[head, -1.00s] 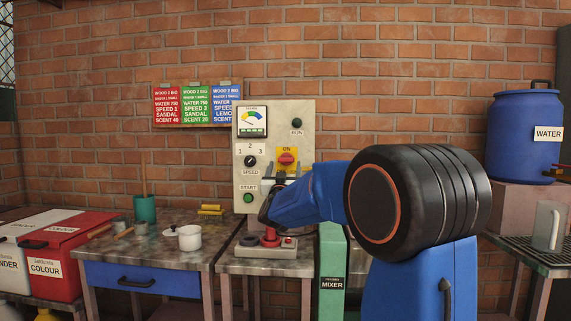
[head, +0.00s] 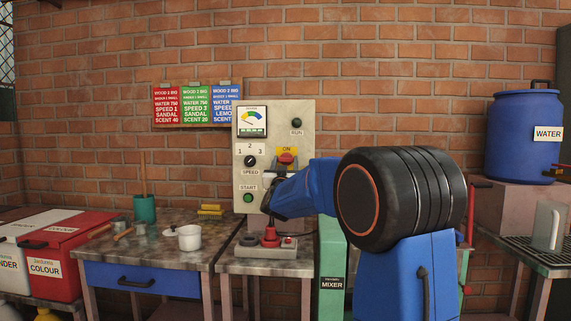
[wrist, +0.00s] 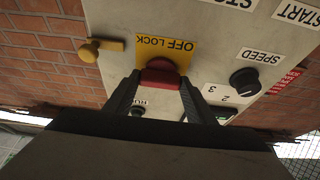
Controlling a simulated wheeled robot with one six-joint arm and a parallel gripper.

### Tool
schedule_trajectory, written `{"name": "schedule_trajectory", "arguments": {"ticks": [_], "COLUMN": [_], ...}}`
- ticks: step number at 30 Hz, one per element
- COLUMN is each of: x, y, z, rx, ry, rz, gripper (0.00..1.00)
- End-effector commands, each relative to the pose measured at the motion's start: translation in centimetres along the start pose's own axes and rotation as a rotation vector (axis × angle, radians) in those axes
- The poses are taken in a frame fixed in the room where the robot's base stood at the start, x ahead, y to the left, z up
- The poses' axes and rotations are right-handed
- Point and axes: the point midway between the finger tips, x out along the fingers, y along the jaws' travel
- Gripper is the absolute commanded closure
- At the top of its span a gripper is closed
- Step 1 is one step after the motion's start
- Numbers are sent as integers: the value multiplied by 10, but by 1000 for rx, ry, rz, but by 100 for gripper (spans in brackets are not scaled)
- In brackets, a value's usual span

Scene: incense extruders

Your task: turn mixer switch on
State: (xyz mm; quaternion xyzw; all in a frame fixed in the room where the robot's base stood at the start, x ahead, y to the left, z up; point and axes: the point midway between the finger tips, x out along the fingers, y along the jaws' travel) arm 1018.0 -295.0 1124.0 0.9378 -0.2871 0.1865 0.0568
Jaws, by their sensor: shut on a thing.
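The mixer's red switch knob (head: 287,158) sits on a yellow plate on the pale control panel (head: 306,115), with "ON" above it. In the wrist view, which shows the panel upside down, the red knob (wrist: 160,76) lies between my two dark fingertips, beside the words "OFF LOCK". My gripper (wrist: 159,88) is shut on it. In the head view, my gripper (head: 273,182) reaches the panel from the lower right, and my wrist hides the lower part of the yellow plate. The knob's exact turn angle is hard to tell.
The black speed knob (head: 250,160) and the green start button (head: 248,198) are to the left on the panel. The run lamp (head: 297,123) is above. The blue water drum (head: 522,138) is at right.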

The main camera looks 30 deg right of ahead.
Motion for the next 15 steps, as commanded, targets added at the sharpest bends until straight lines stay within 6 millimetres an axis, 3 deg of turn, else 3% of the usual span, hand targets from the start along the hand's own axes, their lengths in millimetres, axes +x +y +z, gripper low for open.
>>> {"name": "schedule_trajectory", "arguments": {"ticks": [8, 15], "x": [0, 0], "y": [-1, -2], "z": [0, 0], "rx": [50, 193], "ry": [0, 0], "rz": [21, 79], "gripper": [72, 72]}}
